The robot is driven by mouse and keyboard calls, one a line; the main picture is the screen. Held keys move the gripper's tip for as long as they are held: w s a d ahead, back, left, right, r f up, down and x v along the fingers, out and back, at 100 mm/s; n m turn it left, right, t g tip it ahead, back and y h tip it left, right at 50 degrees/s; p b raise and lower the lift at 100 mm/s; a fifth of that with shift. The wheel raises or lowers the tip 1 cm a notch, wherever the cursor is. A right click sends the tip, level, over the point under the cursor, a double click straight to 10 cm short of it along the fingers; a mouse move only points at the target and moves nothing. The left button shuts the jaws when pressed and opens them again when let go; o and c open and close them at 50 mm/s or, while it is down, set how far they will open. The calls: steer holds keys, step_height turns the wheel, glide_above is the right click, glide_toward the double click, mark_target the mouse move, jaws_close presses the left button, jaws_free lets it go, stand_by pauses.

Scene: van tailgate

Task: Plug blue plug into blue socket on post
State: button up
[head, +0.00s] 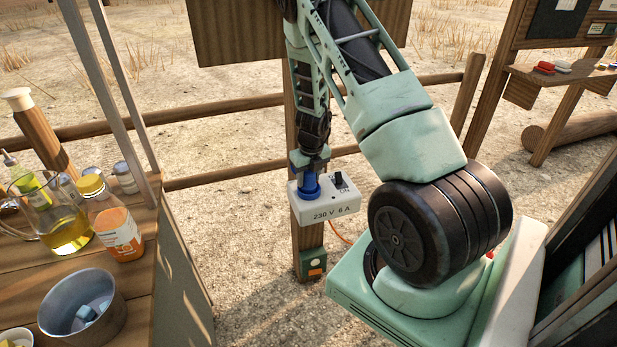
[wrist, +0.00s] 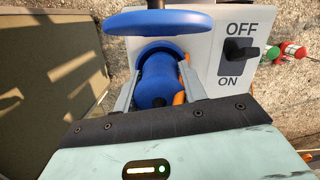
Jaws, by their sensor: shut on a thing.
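The white socket box (head: 327,204), marked "230 V 6 A", sits on the wooden post (head: 306,238). My gripper (head: 309,172) is above the box, pointing down, shut on the blue plug (head: 310,186). In the wrist view the blue plug (wrist: 157,80) is between the two grey fingers, its front end at the box face. A blue disc-like cover (wrist: 158,22) shows just beyond it. The blue socket opening is hidden behind the plug, so I cannot tell how deep the plug sits. A black switch (wrist: 238,55) between OFF and ON is beside it.
A green box with an orange patch (head: 312,264) is lower on the post. A wooden counter (head: 150,270) with a jug (head: 62,225), a bottle (head: 112,222) and a metal pot (head: 82,305) stands at the left. Wooden rails (head: 225,175) run behind the post.

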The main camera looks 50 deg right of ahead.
steer(key=shift+f, duration=0.3)
steer(key=o, duration=1.2)
steer(key=shift+c, duration=0.2)
step_height(320, 180, up, 17)
steer(key=s+p, duration=0.2)
steer(key=shift+a+r, duration=0.15)
steer(key=shift+a, duration=0.2)
